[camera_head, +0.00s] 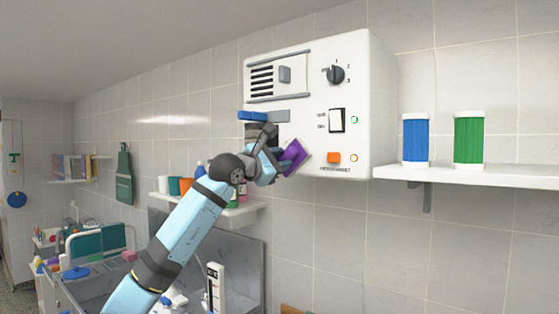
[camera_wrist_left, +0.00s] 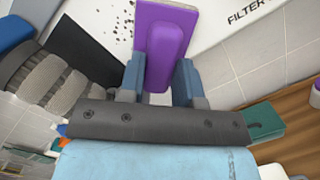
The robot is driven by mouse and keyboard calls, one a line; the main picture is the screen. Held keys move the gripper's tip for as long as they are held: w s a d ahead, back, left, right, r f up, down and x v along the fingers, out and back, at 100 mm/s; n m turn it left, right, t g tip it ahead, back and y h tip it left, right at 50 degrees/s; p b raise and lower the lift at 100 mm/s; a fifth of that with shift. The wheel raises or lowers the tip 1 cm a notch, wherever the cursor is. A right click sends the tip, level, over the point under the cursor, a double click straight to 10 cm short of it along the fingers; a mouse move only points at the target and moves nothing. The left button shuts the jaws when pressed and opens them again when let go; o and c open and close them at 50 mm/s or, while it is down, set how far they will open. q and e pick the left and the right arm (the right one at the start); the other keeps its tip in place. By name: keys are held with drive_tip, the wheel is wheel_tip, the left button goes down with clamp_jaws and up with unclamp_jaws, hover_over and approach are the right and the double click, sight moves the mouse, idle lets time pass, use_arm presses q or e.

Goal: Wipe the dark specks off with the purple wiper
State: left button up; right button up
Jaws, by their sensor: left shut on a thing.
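The purple wiper (camera_head: 294,157) is in my left gripper (camera_head: 277,163), at the lower part of the white wall box (camera_head: 300,100). In the left wrist view the purple wiper (camera_wrist_left: 165,42) sits between the two blue-grey fingers of the left gripper (camera_wrist_left: 158,82), which are shut on its handle. Its flat purple pad lies close to the white box face; I cannot tell whether it touches. Dark specks (camera_wrist_left: 124,22) show on the white face just left of the wiper in the wrist view. In the head view I cannot make out the specks. My right gripper is not in view.
The box front carries a black knob (camera_head: 336,75), a switch (camera_head: 337,120) and an orange button (camera_head: 334,157). A shelf (camera_head: 470,175) at the right holds a blue canister (camera_head: 415,138) and a green canister (camera_head: 468,138). Another shelf (camera_head: 225,214) with cups is behind my arm.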

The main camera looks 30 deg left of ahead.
use_arm(q)
drive_tip(key=shift+r+p, duration=1.65)
drive_tip(key=shift+r, duration=1.3)
wheel_tip(320, 180, down, 6)
drive_tip(key=b, duration=0.7)
idle(0.4)
drive_tip(key=d+b+v, duration=0.1)
drive_tip(key=b+v, duration=0.2)
drive_tip(key=v, duration=0.3)
drive_tip(key=shift+a+r, duration=0.2)
drive_tip(key=shift+f, duration=0.1)
